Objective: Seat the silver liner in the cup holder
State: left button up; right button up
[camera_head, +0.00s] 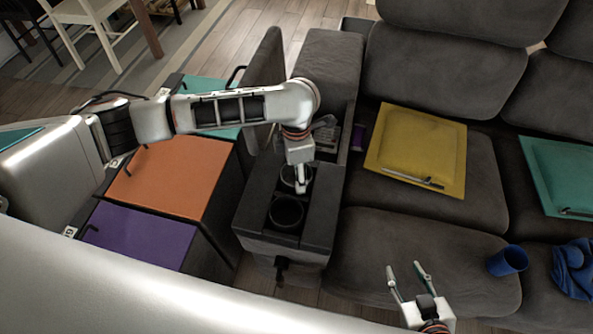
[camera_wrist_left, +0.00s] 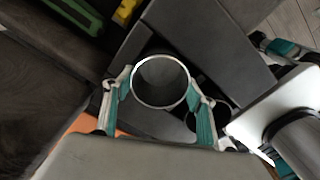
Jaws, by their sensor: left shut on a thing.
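The silver liner (camera_wrist_left: 163,104) is a round, open metal cup, seen from above in the left wrist view. My left gripper (camera_wrist_left: 160,84) is shut on it, with a finger on each side. In the head view my left gripper (camera_head: 301,187) points down at the far hole of the cup holder (camera_head: 261,213) in the sofa console. The liner is mostly hidden there, and I cannot tell how deep it sits. The near hole (camera_head: 286,213) is dark and looks empty; part of a dark hole also shows beside the liner in the wrist view. My right gripper (camera_head: 405,268) is open and empty over the sofa front.
A blue cup (camera_head: 507,260) and a blue cloth (camera_head: 574,270) lie on the right seat. A yellow cushion (camera_head: 418,146) and a teal cushion (camera_head: 565,176) lie on the sofa. Orange (camera_head: 172,178) and purple (camera_head: 140,236) surfaces are left.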

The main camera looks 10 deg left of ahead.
pick_arm(q)
jog(key=shift+f, duration=0.15)
jog(key=o, duration=1.1)
pick_arm(e)
jog(key=shift+f, duration=0.1)
pick_arm(q)
notch_tip(320, 180, up, 12)
jog(key=p, duration=0.3)
pick_arm(e)
jog(key=shift+s+a+r, duration=0.2)
jog(key=shift+a+r, duration=0.05)
jog(key=shift+r, duration=0.25)
jog(key=shift+s+a+r, duration=0.2)
jog(key=shift+r, duration=0.25)
jog(key=shift+w+d+r, duration=0.1)
jog(key=shift+w+r, duration=0.2)
jog(key=shift+w, duration=0.05)
